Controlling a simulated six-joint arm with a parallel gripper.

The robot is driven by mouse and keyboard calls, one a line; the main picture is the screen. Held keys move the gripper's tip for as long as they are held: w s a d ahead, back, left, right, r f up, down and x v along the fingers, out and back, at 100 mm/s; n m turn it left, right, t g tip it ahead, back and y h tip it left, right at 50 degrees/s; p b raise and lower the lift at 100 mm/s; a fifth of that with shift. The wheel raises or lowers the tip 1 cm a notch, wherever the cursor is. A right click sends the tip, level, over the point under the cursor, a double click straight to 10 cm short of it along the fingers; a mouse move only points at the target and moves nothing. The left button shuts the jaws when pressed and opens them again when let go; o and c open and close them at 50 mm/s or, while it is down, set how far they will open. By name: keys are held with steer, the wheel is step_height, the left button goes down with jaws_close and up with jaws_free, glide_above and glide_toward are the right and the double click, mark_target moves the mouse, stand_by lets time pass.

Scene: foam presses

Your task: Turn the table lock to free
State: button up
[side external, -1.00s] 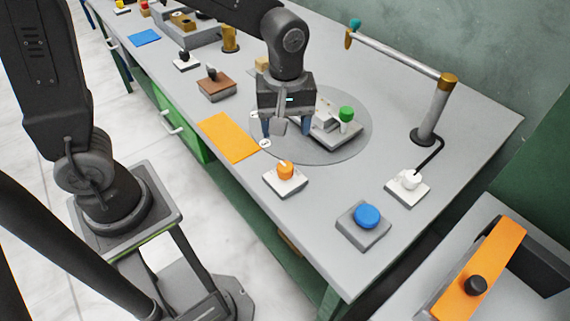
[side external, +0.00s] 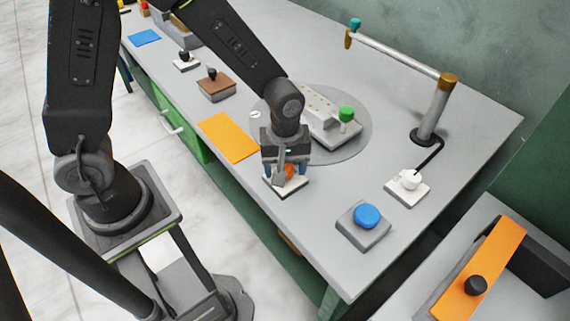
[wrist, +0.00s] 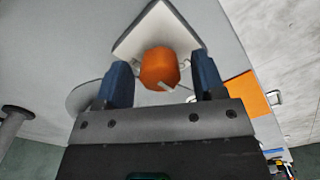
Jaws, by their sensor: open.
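The table lock looks to be the orange knob (side external: 289,171) on a small white base plate (side external: 297,188) near the table's front edge. My gripper (side external: 285,172) is directly above the plate in the side view and partly hides the knob. In the wrist view, the orange knob (wrist: 159,68) lies between the two blue fingers of my gripper (wrist: 162,80). The fingers are open, with a gap on each side of the knob. A pale pointer mark shows on the knob. The white plate (wrist: 150,30) lies behind it.
The round turntable (side external: 350,145) carries a grey fixture with a green knob (side external: 346,114). A blue button (side external: 367,215) and a white knob (side external: 410,180) stand to the right. An orange mat (side external: 229,137) lies left of my gripper. A post with a rail (side external: 434,110) stands at the back right.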

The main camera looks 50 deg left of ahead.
steer(key=c, duration=0.9)
steer(key=shift+m, duration=0.4)
steer(key=m, duration=0.3)
steer(key=shift+m, duration=0.4)
steer(key=m, duration=0.4)
steer(key=shift+m, duration=0.3)
steer(key=m, duration=0.8)
steer(key=shift+d+m, duration=0.1)
steer(key=shift+m, duration=0.2)
